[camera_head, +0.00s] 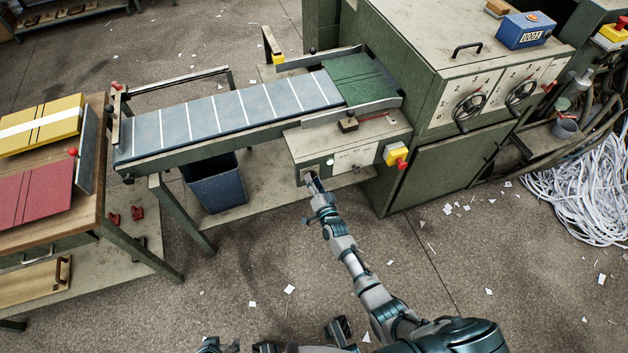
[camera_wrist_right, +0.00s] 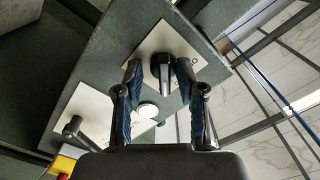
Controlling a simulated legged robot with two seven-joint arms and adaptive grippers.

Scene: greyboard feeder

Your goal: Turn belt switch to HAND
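The belt switch (camera_wrist_right: 164,72) is a black knob on a cream plate (camera_wrist_right: 157,45) on the green control box, seen in the right wrist view. Its marking cannot be read. My right gripper (camera_wrist_right: 160,75) is open, with one blue-padded finger on each side of the knob and visible gaps between. In the head view my right gripper (camera_head: 312,178) is at the lower left of the control box (camera_head: 350,150) front and mostly hides the switch. My left gripper (camera_head: 340,330) is low at the bottom edge, away from the box; its fingers are unclear.
A yellow box with a red button (camera_head: 396,155) is at the control box's right end. The conveyor belt (camera_head: 235,108) runs left, above a blue bin (camera_head: 217,184).

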